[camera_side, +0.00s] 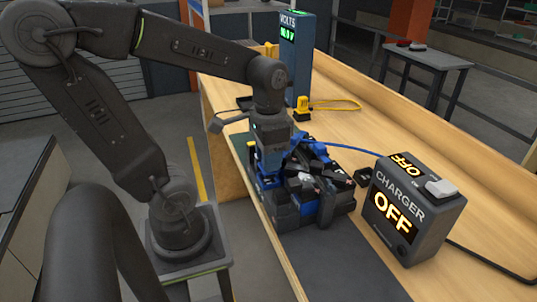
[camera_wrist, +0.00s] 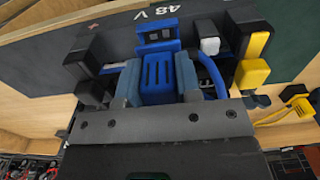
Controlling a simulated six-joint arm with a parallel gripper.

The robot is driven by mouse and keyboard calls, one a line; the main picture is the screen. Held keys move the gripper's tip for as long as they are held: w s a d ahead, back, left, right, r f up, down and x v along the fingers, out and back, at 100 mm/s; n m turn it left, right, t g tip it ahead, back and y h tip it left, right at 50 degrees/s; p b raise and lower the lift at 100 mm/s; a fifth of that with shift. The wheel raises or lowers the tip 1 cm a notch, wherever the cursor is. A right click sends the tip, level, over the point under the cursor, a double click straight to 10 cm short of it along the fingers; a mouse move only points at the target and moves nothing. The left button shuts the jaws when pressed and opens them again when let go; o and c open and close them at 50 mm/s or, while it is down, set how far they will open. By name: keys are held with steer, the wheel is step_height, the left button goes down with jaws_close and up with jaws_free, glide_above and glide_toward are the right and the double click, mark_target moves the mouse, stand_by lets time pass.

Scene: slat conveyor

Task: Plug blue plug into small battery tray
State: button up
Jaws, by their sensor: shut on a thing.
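My gripper (camera_side: 275,168) is low over the dark battery tray (camera_side: 287,219) on the bench. In the wrist view my gripper (camera_wrist: 158,88) is shut on the blue plug (camera_wrist: 158,76), a slotted blue block between its two grey-blue pads. A blue socket-like part (camera_wrist: 158,34) lies just beyond the plug, on the dark face marked 48 V. I cannot tell whether plug and socket touch. In the side view the plug is mostly hidden by my gripper and the tray's parts. The blue cable (camera_side: 349,151) runs right to the charger.
The charger (camera_side: 410,215) reads OFF, right of the tray. A blue VOLTS meter (camera_side: 297,60) stands behind, with a yellow plug (camera_side: 301,106) and cable near its foot. Dark posts (camera_wrist: 85,50), a white block (camera_wrist: 210,46) and a yellow part (camera_wrist: 253,60) flank the plug closely.

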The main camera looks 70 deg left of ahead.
steer(key=shift+f, duration=1.05)
steer(key=o, duration=1)
steer(key=shift+r, duration=0.1)
step_height(320, 180, up, 14)
steer(key=shift+f, duration=0.15)
steer(key=d+f+t, duration=0.2)
steer(key=d+f, duration=0.1)
steer(key=d+f+t, duration=0.3)
steer(key=shift+s+d+f+t, duration=0.15)
steer(key=shift+d+f+t, duration=0.05)
steer(key=shift+f+t, duration=0.1)
